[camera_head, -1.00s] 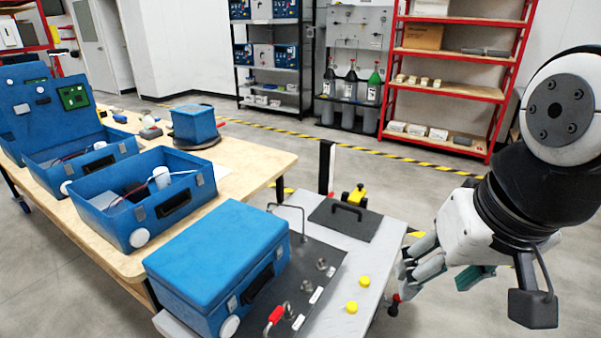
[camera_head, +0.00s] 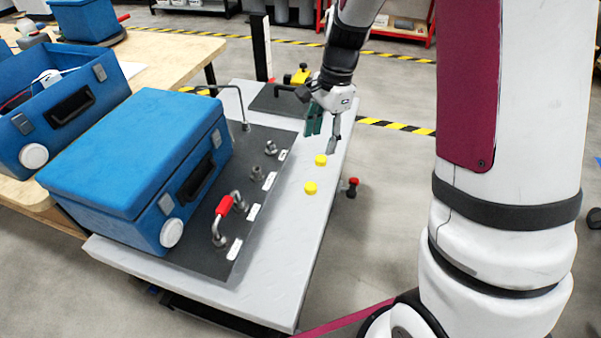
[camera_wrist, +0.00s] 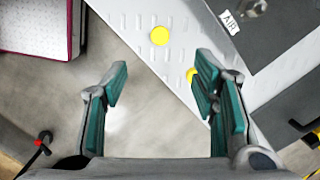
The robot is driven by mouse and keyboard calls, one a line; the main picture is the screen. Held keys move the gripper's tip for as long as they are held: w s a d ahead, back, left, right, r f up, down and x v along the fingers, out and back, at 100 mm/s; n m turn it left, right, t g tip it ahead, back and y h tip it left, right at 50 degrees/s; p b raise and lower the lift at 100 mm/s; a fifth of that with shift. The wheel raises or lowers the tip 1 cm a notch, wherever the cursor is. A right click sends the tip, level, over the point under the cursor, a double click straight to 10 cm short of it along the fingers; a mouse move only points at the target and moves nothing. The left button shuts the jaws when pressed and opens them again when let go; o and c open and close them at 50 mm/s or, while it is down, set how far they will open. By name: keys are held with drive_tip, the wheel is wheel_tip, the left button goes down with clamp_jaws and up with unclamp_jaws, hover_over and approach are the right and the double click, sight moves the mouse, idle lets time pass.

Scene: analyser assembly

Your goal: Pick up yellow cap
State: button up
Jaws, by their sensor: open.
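Two yellow caps lie on the light grey bench top (camera_head: 275,285), right of the dark panel. In the head view the far cap (camera_head: 320,160) is nearest my gripper, and the near cap (camera_head: 310,188) is a little closer to the camera. My gripper (camera_head: 324,140) is open and empty, just beyond the far cap and apart from it. In the wrist view one cap (camera_wrist: 159,36) is ahead, between the lines of the fingers. The other cap (camera_wrist: 193,75) is beside the right finger, partly hidden by it. My gripper's fingers (camera_wrist: 163,85) are spread wide.
A blue case (camera_head: 135,170) stands on the bench's left. Metal fittings and a red-handled valve (camera_head: 224,205) rise from the dark panel (camera_head: 262,150). A bent metal rod (camera_head: 240,100) stands behind. A red knob (camera_head: 352,183) sticks out past the bench's right edge.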

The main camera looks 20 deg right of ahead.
wheel_tip(320, 180, down, 2)
drive_tip(key=b, duration=0.2)
hover_over(311, 185)
drive_tip(key=d, duration=0.1)
drive_tip(key=shift+m, duration=0.3)
drive_tip(key=f, duration=0.8)
drive_tip(key=shift+w+d+f, duration=0.15)
drive_tip(key=shift+w, duration=0.05)
drive_tip(key=shift+s+a+f+b, duration=0.1)
drive_tip(key=shift+a+f+b, duration=0.2)
drive_tip(key=shift+f, duration=0.55)
drive_tip(key=shift+s+a+f+b, duration=0.1)
drive_tip(key=shift+f+b, duration=0.25)
drive_tip(key=shift+f, duration=0.5)
drive_tip(key=shift+s+a+f+b, duration=0.15)
drive_tip(key=shift+f+b, duration=0.2)
drive_tip(key=shift+f, duration=0.5)
drive_tip(key=shift+w, duration=0.1)
drive_tip(key=shift+c, duration=0.5)
drive_tip(key=c, duration=0.7)
